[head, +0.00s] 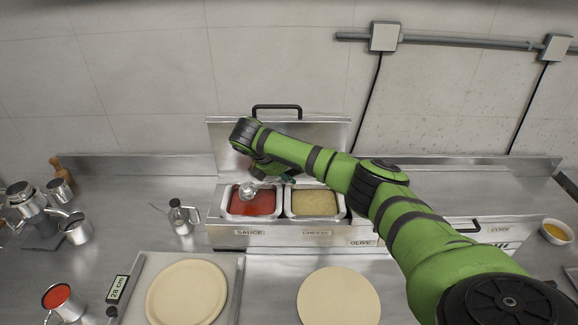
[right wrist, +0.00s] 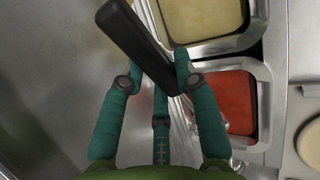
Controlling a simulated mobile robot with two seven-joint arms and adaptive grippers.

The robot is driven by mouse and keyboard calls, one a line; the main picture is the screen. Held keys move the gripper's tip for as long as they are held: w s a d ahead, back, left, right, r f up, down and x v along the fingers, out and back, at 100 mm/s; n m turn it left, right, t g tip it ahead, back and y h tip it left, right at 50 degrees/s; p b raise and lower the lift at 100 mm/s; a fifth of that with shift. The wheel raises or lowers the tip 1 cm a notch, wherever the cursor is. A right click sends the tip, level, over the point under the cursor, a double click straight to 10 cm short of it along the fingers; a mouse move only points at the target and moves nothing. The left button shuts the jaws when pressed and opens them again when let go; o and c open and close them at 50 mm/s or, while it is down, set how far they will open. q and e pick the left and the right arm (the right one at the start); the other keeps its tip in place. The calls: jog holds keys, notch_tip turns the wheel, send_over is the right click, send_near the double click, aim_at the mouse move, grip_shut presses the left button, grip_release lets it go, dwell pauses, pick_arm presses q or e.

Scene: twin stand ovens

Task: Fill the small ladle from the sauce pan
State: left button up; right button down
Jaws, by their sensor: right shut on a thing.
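The sauce pan (head: 226,208) is the left insert of the steel counter unit, above the SAUCE label. It holds red sauce (head: 260,206), which also shows in the right wrist view (right wrist: 222,98). My right gripper (head: 262,172) is over the back of this pan, its fingers partly hidden by the arm. It is shut on the black handle of the small ladle (right wrist: 135,42). The ladle's shiny bowl (head: 250,189) shows over the sauce. I cannot tell whether it touches the sauce or holds any. My left gripper is not in view.
The cheese pan (head: 343,207) adjoins on the right, with a raised lid (head: 222,142) behind. A steel oil can (head: 182,218) stands at the left. Dough rounds (head: 186,292) (head: 338,296) lie in front. A red-filled cup (head: 62,302) is at front left.

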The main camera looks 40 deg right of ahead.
notch_tip(320, 180, down, 3)
jog(key=shift+r+b, duration=0.1)
jog(key=shift+b, duration=0.2)
jog(key=shift+f, duration=0.75)
